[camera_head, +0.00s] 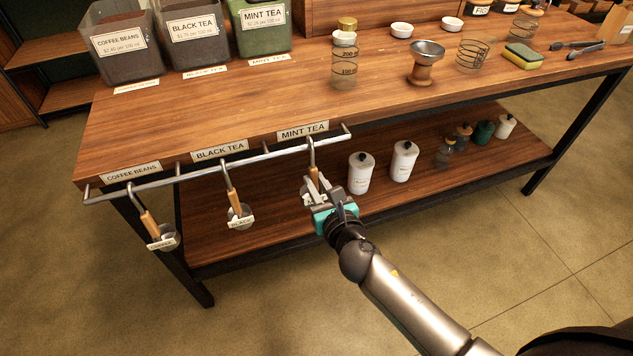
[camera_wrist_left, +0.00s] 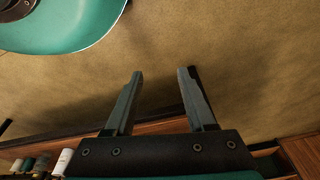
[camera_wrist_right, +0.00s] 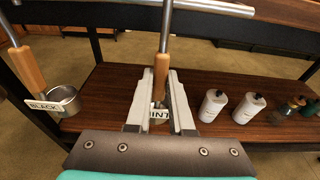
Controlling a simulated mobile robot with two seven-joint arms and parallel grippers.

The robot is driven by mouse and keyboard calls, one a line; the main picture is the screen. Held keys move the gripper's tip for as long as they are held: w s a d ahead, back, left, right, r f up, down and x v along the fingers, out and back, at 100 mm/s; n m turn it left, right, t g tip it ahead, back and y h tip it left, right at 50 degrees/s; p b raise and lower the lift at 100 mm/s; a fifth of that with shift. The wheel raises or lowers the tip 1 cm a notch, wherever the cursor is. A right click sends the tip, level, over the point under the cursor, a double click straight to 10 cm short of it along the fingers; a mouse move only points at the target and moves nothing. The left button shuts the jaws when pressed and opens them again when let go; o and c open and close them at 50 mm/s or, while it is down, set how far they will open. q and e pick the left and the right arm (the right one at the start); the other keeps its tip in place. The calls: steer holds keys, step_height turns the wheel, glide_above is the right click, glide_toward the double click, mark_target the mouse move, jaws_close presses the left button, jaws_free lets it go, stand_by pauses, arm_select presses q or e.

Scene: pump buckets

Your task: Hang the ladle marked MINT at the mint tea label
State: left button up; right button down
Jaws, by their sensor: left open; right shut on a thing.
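The mint ladle (camera_head: 312,172) hangs upright at the rail (camera_head: 225,165), its metal hook at the bar below the MINT TEA edge label (camera_head: 303,131). My right gripper (camera_head: 314,190) is shut on its wooden handle. The right wrist view shows the handle (camera_wrist_right: 161,74) between the two fingers, and a tag reading "INT" (camera_wrist_right: 159,115) partly hidden behind them. Whether the hook bears on the bar is unclear. My left gripper (camera_wrist_left: 158,75) is open and empty in the left wrist view, with floor beyond it; it is not in the head view.
The coffee ladle (camera_head: 162,238) and the black ladle (camera_head: 240,213) hang on the rail further left. White bottles (camera_head: 360,172) stand on the lower shelf to the right of the gripper. Bins (camera_head: 262,28), jars and a funnel (camera_head: 425,62) stand on the tabletop.

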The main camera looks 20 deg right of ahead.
steer(key=c, duration=0.7)
jaws_free()
steer(key=shift+s, duration=0.1)
steer(key=shift+s, duration=0.25)
arm_select(q)
steer(key=shift+s+a+f+p, duration=0.1)
steer(key=shift+a+f+p, duration=0.1)
steer(key=shift+f, duration=0.2)
steer(key=shift+s+a+f+p, duration=0.1)
steer(key=shift+f+p, duration=0.05)
steer(key=shift+f, duration=0.2)
arm_select(e)
steer(key=shift+s+d+r, duration=0.1)
steer(key=shift+s+r, duration=0.4)
steer(key=shift+s, duration=1.85)
steer(key=shift+s+d+r, duration=0.1)
steer(key=shift+s+r, duration=0.45)
steer(key=shift+s, duration=1.85)
steer(key=shift+s+d+r, duration=0.1)
steer(key=shift+s+r, duration=0.4)
steer(key=shift+s, duration=1.85)
